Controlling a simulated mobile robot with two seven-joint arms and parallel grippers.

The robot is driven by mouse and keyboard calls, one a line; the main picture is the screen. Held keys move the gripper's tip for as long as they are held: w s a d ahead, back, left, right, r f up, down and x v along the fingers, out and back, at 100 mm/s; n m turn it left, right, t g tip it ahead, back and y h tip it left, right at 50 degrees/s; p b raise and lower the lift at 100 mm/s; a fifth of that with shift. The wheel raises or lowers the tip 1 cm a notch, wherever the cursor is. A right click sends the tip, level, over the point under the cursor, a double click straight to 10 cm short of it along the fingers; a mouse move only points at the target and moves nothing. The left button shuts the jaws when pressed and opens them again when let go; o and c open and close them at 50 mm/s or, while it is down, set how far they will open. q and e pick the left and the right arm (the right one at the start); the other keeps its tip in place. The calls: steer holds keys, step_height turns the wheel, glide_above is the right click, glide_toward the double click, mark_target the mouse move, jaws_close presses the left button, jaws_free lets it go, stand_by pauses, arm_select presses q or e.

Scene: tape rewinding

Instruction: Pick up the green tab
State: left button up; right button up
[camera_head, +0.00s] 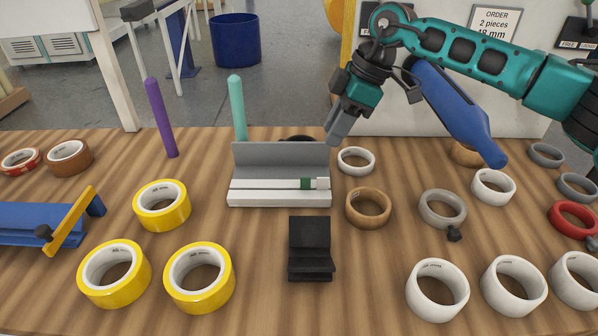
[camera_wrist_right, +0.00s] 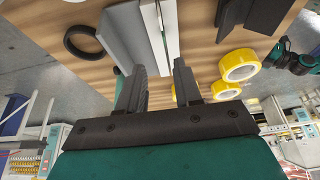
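The green tab (camera_head: 307,184) is a small green block near the right end of the pale rail on the grey metal fixture (camera_head: 280,154), beside a whitish end piece. My right gripper (camera_head: 335,138) is above and behind the fixture's right end, apart from the tab. In the right wrist view its two fingers (camera_wrist_right: 158,75) are spread with nothing between them. The fixture (camera_wrist_right: 122,40) shows there too, but I cannot make out the tab. A small teal and dark shape at that view's right edge looks like my left arm; its fingers are unclear.
Yellow tape rolls (camera_head: 162,205), white rolls (camera_head: 437,290) and a brown roll (camera_head: 368,207) surround the fixture. A black stand (camera_head: 310,249) is in front. A teal post (camera_head: 237,107) and a purple post (camera_head: 161,117) rise behind.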

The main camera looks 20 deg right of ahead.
mark_target(305, 187)
steer(key=x, duration=0.4)
steer(key=b+x, duration=0.1)
steer(key=x, duration=0.7)
steer(key=shift+s+a+f, duration=0.2)
steer(key=shift+a+f, duration=0.05)
steer(key=shift+f, duration=0.1)
steer(key=shift+c, duration=0.5)
jaws_close()
